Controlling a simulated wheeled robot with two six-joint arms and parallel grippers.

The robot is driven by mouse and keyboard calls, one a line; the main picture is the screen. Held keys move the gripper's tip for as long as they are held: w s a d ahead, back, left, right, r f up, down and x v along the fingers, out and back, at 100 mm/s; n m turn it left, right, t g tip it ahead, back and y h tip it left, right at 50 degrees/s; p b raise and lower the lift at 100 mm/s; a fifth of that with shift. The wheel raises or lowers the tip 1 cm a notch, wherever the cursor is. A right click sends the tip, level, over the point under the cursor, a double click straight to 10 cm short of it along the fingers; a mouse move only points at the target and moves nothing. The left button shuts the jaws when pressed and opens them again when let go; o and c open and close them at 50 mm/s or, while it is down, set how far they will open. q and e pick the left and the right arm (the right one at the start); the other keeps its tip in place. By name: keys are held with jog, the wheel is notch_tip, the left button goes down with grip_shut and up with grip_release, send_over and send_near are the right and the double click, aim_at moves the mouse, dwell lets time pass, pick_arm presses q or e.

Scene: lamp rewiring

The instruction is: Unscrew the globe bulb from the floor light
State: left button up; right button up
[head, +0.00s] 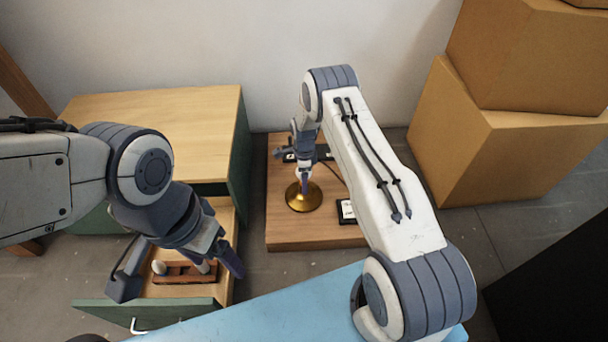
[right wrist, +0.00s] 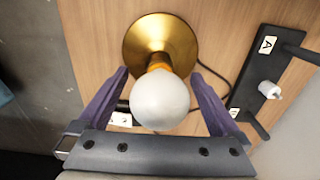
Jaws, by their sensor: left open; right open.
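The floor light has a round brass base (head: 304,196) on a low wooden board. In the right wrist view its white globe bulb (right wrist: 160,101) stands on the brass base (right wrist: 160,42). My right gripper (right wrist: 163,85) is open, with one purple finger on each side of the globe and gaps showing between. In the head view my right arm reaches over the board, and its gripper (head: 304,182) hides the bulb. My left gripper (head: 180,278) is open over the pulled-out drawer, near a brown tray (head: 190,279) holding a small white bulb (head: 158,267).
The wooden board (head: 290,236) also carries a black fixture marked A (right wrist: 262,85) and a small labelled plate (head: 346,211). A green cabinet with a wooden top (head: 160,125) has its drawer open at left. Cardboard boxes (head: 500,140) stand at right. A blue surface (head: 260,312) lies in front.

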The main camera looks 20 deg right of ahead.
jog(key=shift+f, duration=0.1)
jog(key=c, duration=1.4)
jog(key=shift+o, duration=0.2)
jog(key=n, duration=0.3)
jog(key=shift+n, duration=0.4)
jog(key=n, duration=0.3)
jog(key=shift+n+p, duration=0.3)
jog(key=shift+n, duration=0.1)
jog(key=shift+n, duration=0.3)
jog(key=n, duration=0.7)
jog(key=shift+n, duration=0.4)
